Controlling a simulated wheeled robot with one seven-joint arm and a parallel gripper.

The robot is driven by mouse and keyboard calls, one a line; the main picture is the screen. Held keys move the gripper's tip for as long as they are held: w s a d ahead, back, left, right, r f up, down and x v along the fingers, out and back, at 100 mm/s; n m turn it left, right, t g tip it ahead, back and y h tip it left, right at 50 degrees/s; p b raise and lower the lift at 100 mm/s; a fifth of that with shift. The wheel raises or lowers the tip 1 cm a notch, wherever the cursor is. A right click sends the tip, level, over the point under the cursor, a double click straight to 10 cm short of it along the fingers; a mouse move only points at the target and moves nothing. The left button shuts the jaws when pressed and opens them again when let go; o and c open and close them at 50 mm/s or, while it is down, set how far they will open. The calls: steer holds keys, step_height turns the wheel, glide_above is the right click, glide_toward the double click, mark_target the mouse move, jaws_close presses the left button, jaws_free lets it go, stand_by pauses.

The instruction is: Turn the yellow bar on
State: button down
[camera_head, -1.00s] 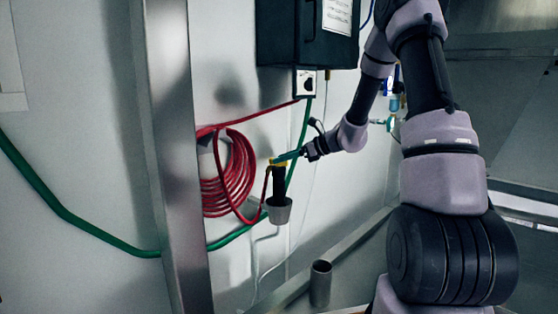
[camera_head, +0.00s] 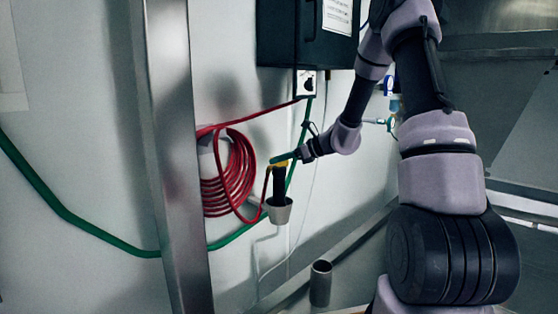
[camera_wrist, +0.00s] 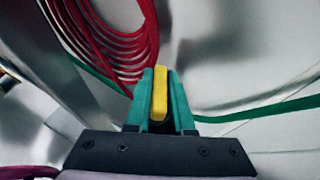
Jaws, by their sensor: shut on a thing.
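The yellow bar (camera_wrist: 159,95) stands between the two teal fingers of my gripper (camera_wrist: 158,100) in the wrist view, and the fingers are shut on it. In the head view the yellow bar (camera_head: 280,164) sits at the top of a black cylinder (camera_head: 279,184). My gripper (camera_head: 284,157) reaches it from the right, and its fingers partly cover the bar. The black cylinder's lower end sits in a grey metal cup (camera_head: 279,211).
A coiled red hose (camera_head: 228,180) hangs on the wall just left of the bar. A green hose (camera_head: 60,211) runs along the wall behind. A metal post (camera_head: 172,150) stands at left, a dark box (camera_head: 306,40) hangs above, and an open metal tube (camera_head: 320,284) stands below.

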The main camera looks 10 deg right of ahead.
steer(key=m+t+h, duration=0.2)
steer(key=m, duration=0.1)
steer(key=shift+s+a+t, duration=0.1)
steer(key=shift+t, duration=0.2)
steer(key=shift+m+t+h, duration=0.9)
steer(key=shift+m+h, duration=0.4)
steer(key=shift+h, duration=0.2)
steer(key=c, duration=0.8)
jaws_free()
steer(key=v, duration=1)
steer(key=shift+s+d+r, duration=0.15)
steer(key=shift+s+d, duration=0.1)
